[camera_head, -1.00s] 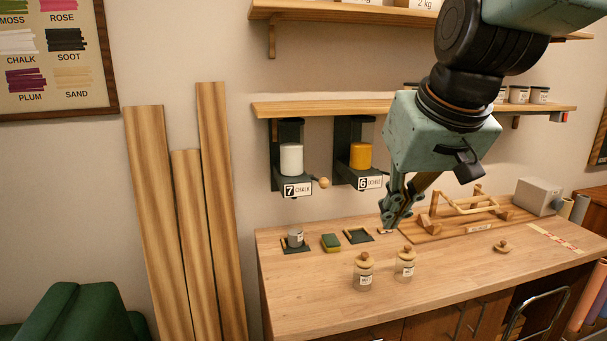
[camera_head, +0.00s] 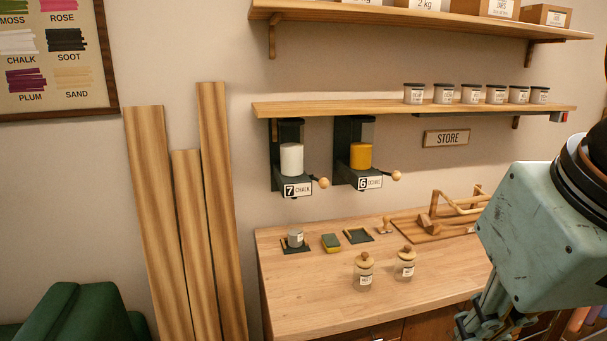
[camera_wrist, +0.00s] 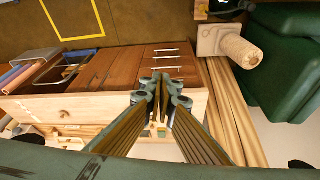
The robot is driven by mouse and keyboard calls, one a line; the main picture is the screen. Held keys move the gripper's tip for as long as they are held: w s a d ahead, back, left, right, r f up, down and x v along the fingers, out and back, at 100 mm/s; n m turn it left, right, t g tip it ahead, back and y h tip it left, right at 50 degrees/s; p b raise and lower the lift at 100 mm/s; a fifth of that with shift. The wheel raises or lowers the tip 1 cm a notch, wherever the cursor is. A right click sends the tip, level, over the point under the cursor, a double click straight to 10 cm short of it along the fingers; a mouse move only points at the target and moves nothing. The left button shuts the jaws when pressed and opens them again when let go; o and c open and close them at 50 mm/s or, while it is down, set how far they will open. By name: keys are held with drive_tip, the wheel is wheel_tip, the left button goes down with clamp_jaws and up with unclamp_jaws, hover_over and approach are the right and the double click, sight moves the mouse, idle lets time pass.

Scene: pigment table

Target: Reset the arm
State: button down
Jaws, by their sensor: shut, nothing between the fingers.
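My gripper (camera_head: 490,318) is at the lower right of the head view, in front of the table's right part, with my wrist above it. In the wrist view my gripper (camera_wrist: 162,82) has its fingers together and nothing between them. The wooden table (camera_head: 300,295) stands below and behind it in the head view. Two lidded glass jars, one at the left (camera_head: 364,272) and one at the right (camera_head: 404,264), stand upright on the table, apart from my gripper.
Chalk (camera_head: 291,160) and ochre (camera_head: 360,157) dispensers hang on the wall. A grey cup (camera_head: 295,238), a sponge (camera_head: 331,242) and a wooden rack (camera_head: 432,226) are on the table. Several jars stand on the shelf (camera_head: 330,108). A green chair (camera_head: 75,315) is at lower left.

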drive_tip(key=s, duration=0.2)
drive_tip(key=s+f, duration=0.1)
drive_tip(key=shift+s+d+f, duration=0.1)
drive_tip(key=shift+s+d, duration=0.05)
drive_tip(key=shift+d, duration=0.1)
